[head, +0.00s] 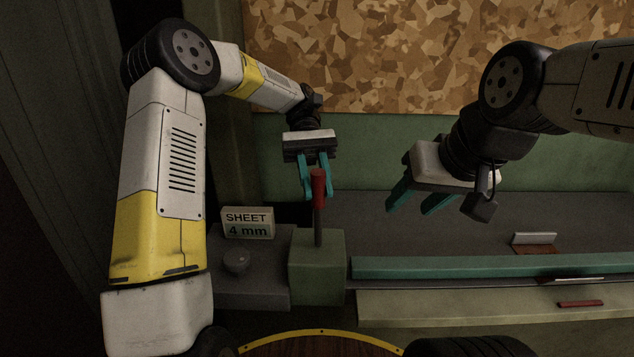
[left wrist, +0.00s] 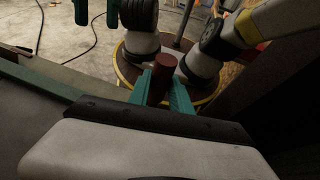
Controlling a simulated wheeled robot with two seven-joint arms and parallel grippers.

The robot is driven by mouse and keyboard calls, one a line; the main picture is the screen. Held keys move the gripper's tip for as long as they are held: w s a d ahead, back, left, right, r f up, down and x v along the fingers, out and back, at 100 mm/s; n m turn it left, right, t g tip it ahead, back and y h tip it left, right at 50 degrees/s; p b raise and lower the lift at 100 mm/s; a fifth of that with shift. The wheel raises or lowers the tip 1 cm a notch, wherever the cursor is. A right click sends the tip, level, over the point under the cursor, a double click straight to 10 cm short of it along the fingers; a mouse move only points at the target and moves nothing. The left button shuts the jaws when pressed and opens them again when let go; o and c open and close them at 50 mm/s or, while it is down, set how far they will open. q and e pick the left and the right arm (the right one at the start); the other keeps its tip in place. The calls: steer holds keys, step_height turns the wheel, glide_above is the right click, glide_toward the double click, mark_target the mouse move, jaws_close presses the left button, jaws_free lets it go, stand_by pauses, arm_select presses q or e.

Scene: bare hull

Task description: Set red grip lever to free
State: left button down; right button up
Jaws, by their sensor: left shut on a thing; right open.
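The red grip lever (head: 318,190) stands nearly upright on a green box (head: 317,268), with a dark rod below its red grip. My left gripper (head: 314,190) is at the red grip, its teal fingers on either side of it and shut on it. In the left wrist view the red grip (left wrist: 162,74) sits between the teal fingers (left wrist: 163,92). My right gripper (head: 424,203) is open and empty, above the bench to the right of the lever. No marking for a free position is legible.
A sign reading "SHEET 4 mm" (head: 247,223) and a round knob (head: 236,262) are left of the green box. A long teal bar (head: 480,266) runs along the bench to the right. A small light block (head: 534,239) and a red strip (head: 580,304) lie near it.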

mark_target(316, 167)
arm_select(q)
steer(key=shift+w, duration=0.15)
stand_by(0.3)
steer(key=c, duration=1.2)
jaws_free()
steer(key=shift+o, duration=0.2)
steer(key=shift+r, duration=0.15)
steer(key=shift+r, duration=0.75)
steer(key=shift+d+r, duration=0.1)
steer(key=shift+r, duration=0.8)
steer(key=s+r, duration=0.1)
steer(key=s, duration=1.5)
steer(key=shift+d+r, duration=0.15)
